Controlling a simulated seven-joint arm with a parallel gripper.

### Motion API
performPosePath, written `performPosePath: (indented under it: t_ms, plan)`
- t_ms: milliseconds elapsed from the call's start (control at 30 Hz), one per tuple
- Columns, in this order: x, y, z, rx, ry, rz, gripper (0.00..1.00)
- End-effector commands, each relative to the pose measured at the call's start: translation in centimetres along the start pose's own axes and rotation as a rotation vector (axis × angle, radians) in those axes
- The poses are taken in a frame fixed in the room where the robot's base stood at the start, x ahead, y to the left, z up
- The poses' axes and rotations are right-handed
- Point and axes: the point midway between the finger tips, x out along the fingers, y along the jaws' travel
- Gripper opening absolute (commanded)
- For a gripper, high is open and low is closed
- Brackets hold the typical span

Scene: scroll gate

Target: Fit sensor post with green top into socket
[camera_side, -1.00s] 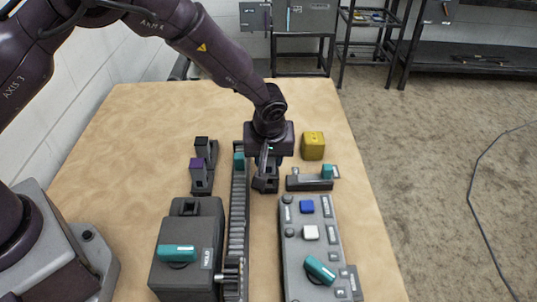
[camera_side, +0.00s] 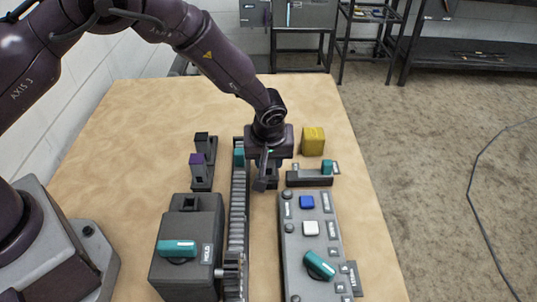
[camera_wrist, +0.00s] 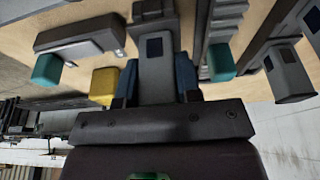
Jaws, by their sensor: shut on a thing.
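My gripper (camera_side: 264,168) is shut on a grey sensor post, pointing down over the table beside the toothed rack. In the wrist view the post (camera_wrist: 157,65) stands between the two blue-grey fingers (camera_wrist: 157,85), with a dark square window on its face. Its top colour is hidden by the gripper, so I cannot confirm green. In the side view the post looks slanted, its lower end close to a small dark holder (camera_side: 272,172); I cannot tell whether they touch. A grey box (camera_side: 207,235) at front left has a square opening (camera_side: 189,203), possibly a socket.
The toothed rack (camera_side: 238,205) with a teal block (camera_side: 239,158) runs just left of the gripper. A purple-topped post (camera_side: 197,170) stands further left. A yellow cube (camera_side: 313,141), a teal-knobbed bracket (camera_side: 310,179) and a button panel (camera_side: 318,250) are right.

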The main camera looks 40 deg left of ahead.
Motion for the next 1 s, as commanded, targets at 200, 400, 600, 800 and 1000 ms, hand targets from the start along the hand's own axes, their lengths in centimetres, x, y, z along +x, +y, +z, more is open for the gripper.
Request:
performPosePath:
  t_ms: [200,400,600,800,1000]
  plan:
    - [0.40,0.02,0.09,0.000,0.001,0.001,0.03]
    - [0.79,0.00,0.21,0.000,0.001,0.000,0.03]
    - [0.97,0.00,0.25,-0.001,0.001,0.000,0.03]
    - [0.95,0.00,0.25,-0.001,0.001,0.001,0.41]
    - [0.95,0.00,0.26,0.000,0.000,0.000,0.61]
